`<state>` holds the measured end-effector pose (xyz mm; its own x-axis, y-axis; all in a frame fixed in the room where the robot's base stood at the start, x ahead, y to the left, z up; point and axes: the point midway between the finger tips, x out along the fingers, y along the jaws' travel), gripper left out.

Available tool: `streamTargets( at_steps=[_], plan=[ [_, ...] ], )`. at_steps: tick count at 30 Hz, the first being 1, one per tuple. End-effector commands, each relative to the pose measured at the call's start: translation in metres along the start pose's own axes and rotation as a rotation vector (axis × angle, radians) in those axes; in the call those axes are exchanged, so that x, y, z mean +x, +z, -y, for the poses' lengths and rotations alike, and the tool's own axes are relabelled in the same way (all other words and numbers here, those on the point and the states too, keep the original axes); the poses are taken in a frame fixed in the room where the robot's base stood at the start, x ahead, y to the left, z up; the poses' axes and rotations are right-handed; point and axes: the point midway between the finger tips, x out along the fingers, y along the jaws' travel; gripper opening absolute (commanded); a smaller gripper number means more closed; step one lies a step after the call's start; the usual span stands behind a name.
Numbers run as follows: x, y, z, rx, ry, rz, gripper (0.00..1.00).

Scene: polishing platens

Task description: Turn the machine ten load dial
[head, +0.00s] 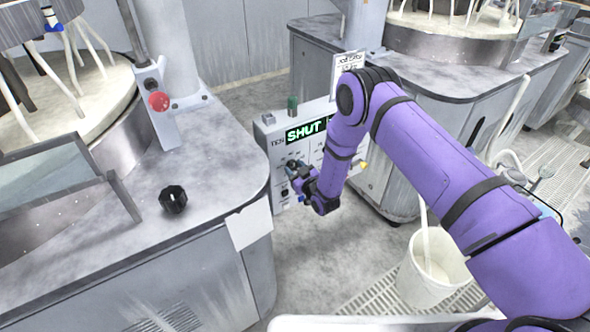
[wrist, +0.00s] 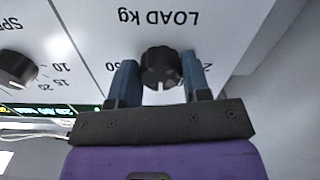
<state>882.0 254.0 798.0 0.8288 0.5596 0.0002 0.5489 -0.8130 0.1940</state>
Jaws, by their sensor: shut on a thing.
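The load dial (wrist: 161,66) is a black ribbed knob with a white pointer mark, under the upside-down words "LOAD kg" in the wrist view. My gripper (wrist: 158,80) is shut on it, with one blue finger on each side. In the head view my gripper (head: 297,182) is at the front of the light grey control panel (head: 278,148). My gripper and arm hide the dial and part of the panel there.
A speed dial (wrist: 16,69) sits beside the load dial. A black knob (head: 173,199) and a red button (head: 159,101) are on the left machine. A white bucket (head: 428,285) stands on the floor at right. Clear floor lies below the panel.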

Motion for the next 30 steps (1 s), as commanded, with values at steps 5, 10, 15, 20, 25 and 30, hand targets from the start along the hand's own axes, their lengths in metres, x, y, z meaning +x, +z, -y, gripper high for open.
streamTargets(
  at_steps=[5, 10, 15, 20, 25, 30],
  plan=[
    [-0.0003, 0.0003, -0.0003, 0.029, 0.001, 0.000, 0.20],
    [-0.0004, 0.0004, -0.0002, 0.110, 0.001, 0.001, 0.20],
    [-0.0006, 0.0007, -0.0001, 0.236, 0.002, 0.001, 0.20],
    [-0.0008, 0.0007, 0.0003, 0.366, 0.002, 0.001, 0.20],
    [-0.0008, 0.0006, 0.0011, 0.493, 0.001, 0.001, 0.20],
    [-0.0007, 0.0003, 0.0015, 0.592, 0.001, 0.002, 0.20]
  ],
)
